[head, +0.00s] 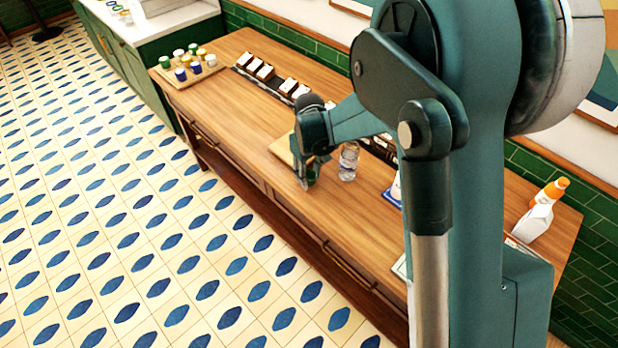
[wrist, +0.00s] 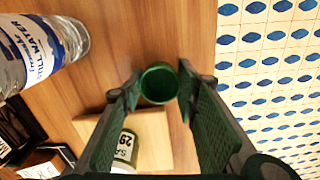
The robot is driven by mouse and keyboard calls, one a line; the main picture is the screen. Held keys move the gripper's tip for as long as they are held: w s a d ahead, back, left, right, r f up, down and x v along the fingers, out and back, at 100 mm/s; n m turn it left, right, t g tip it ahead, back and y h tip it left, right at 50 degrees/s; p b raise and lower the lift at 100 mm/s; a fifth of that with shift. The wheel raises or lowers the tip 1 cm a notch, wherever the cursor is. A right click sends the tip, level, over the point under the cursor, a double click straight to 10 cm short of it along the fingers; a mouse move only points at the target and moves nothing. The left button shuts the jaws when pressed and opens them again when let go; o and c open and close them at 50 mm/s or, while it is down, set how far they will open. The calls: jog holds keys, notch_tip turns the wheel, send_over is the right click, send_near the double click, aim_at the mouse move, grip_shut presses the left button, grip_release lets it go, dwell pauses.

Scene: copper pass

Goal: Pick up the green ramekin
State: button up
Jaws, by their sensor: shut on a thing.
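The green ramekin (wrist: 159,84) is a small, round, dark green cup in the wrist view, with its open mouth facing the camera. My gripper (wrist: 158,90) is shut on it, one fingertip on each side. In the head view my gripper (head: 306,174) is low at the front edge of the wooden counter, left of a clear water bottle. There the ramekin is mostly hidden by the fingers. I cannot tell whether it touches the counter or is just above it.
The water bottle (head: 348,161) stands close beside my gripper. A wooden board (head: 282,149) lies behind it, with a labelled green jar (wrist: 125,148) near it in the wrist view. A tray (head: 176,79) of jars is at the far left.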

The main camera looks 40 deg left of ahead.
notch_tip(320, 180, up, 9)
dwell(0.5)
jog(key=shift+d+f, duration=0.1)
jog(key=shift+f, duration=0.05)
dwell(0.4)
